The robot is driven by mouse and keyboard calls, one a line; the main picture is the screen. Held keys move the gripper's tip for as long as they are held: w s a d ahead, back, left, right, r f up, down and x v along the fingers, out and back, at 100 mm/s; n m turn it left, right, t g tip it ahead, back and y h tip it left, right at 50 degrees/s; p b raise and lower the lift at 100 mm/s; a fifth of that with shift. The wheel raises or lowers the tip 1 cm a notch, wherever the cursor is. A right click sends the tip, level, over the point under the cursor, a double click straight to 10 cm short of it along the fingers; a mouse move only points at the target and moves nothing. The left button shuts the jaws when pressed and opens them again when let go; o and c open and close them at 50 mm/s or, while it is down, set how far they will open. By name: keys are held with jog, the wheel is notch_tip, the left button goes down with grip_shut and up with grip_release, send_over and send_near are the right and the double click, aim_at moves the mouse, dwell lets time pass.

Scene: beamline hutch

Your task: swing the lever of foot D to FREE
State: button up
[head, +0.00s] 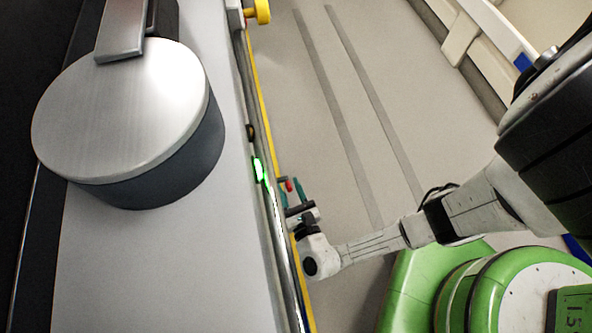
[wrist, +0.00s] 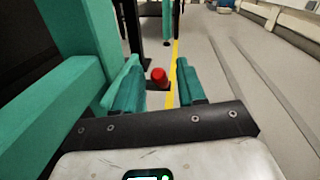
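A red knob (head: 289,185), on what looks like a short dark lever, stands by the lower edge of the long bench. In the wrist view the red knob (wrist: 158,76) shows between and beyond my gripper's two teal fingers. My gripper (head: 291,192) is open, with one finger to each side of the knob in the picture. In the wrist view my gripper (wrist: 159,68) has a clear gap between its fingers, and I see no contact with the knob. No foot letter or FREE mark is readable.
A teal frame (wrist: 72,35) rises close on the left in the wrist view. A yellow floor line (wrist: 175,60) runs ahead. A large metal drum (head: 125,110) sits on the bench (head: 215,250). The floor (head: 310,110) to the right is clear.

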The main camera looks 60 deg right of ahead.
jog(key=p+v, duration=0.1)
jog(key=v, duration=0.9)
jog(key=shift+p, duration=0.3)
